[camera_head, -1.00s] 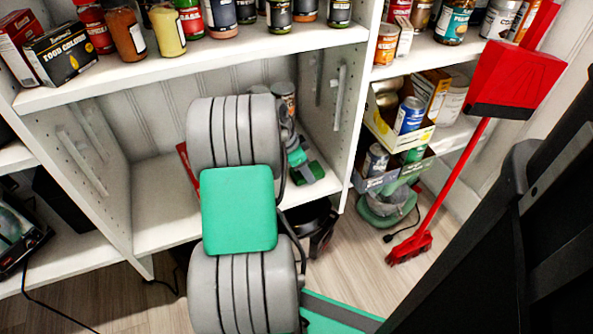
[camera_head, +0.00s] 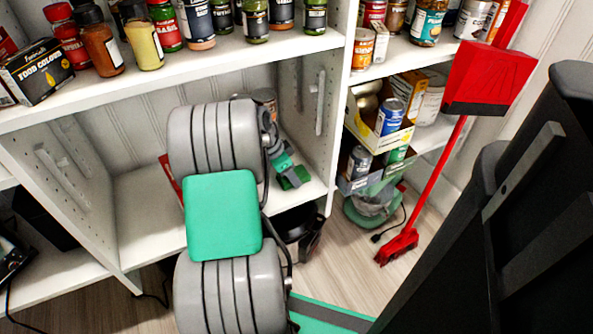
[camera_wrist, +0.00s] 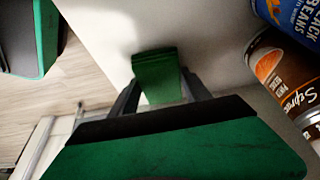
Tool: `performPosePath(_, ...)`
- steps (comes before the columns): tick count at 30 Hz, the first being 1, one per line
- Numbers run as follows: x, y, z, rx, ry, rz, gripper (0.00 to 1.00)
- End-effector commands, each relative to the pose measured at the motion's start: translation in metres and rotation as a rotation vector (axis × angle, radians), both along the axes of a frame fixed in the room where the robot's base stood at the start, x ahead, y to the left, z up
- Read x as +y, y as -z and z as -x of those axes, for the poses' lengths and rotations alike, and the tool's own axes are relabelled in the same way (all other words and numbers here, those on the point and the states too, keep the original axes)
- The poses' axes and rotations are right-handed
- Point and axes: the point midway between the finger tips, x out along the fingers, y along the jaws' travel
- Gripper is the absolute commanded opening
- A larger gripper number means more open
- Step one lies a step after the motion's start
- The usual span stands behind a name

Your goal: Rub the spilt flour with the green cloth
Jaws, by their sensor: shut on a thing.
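My gripper (camera_head: 284,166) reaches into the white lower shelf compartment, near its right side wall. In the wrist view its two fingers (camera_wrist: 162,92) are shut on the green cloth (camera_wrist: 155,65), a small folded piece. The cloth also shows in the head view (camera_head: 296,180), low over the shelf board or on it; I cannot tell whether it touches. The spilt flour cannot be made out against the white board; my arm hides part of the compartment.
A black beans can (camera_wrist: 295,18) and a brown can (camera_wrist: 285,75) stand close to the right of my gripper. The shelf's right side wall (camera_head: 318,110) is near. A red object (camera_head: 171,172) lies behind my arm. A red broom (camera_head: 418,205) and dustpan (camera_head: 493,75) stand at right.

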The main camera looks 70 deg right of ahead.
Motion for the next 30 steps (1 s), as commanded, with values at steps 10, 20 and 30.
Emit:
performPosePath(10,0.015,0.000,-0.016,-0.001,-0.004,0.000,0.18)
performPosePath(20,0.031,0.002,-0.031,0.000,-0.001,0.000,0.18)
performPosePath(30,0.053,0.001,-0.053,0.001,-0.002,-0.001,0.18)
